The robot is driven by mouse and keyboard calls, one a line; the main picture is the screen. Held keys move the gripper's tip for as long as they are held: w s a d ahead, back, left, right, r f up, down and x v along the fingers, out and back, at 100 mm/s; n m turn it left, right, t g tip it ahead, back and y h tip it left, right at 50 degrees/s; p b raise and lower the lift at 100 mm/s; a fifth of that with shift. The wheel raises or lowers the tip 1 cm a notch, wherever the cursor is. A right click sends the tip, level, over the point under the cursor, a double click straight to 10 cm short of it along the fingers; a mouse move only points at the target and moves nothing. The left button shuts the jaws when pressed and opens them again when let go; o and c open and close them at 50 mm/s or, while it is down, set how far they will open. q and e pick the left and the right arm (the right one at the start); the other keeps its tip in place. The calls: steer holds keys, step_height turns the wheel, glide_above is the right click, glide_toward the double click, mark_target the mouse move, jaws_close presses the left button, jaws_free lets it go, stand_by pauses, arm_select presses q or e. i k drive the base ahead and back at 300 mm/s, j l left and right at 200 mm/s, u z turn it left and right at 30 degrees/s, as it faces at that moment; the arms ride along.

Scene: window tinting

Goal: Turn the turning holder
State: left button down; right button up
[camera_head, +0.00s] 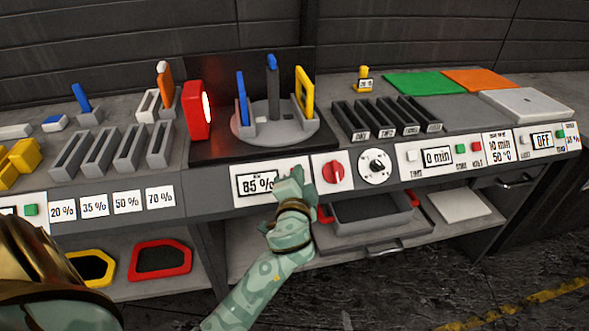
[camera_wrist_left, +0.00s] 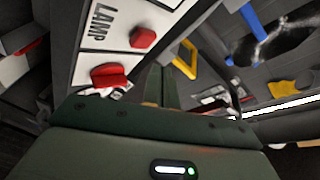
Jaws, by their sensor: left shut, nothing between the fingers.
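The turning holder (camera_head: 272,133) is a round grey disc on a dark base, with a blue piece (camera_head: 241,98) at the left, a tall grey and blue piece (camera_head: 272,80) at the back and a yellow frame (camera_head: 304,92) at the right standing on it. My left gripper (camera_head: 297,178) is shut and empty, in front of and below the holder. It hides part of the panel with the 85 % display (camera_head: 256,184) and is left of the red knob (camera_head: 333,172). In the left wrist view the yellow frame (camera_wrist_left: 186,60) also shows. My right gripper is out of view.
A red lamp (camera_head: 198,110) stands left of the holder. A white dial (camera_head: 375,166) is beside the red knob. The lamp panel (camera_wrist_left: 105,25) shows close up.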

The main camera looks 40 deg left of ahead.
mark_target(274, 123)
steer(key=u, duration=1.25)
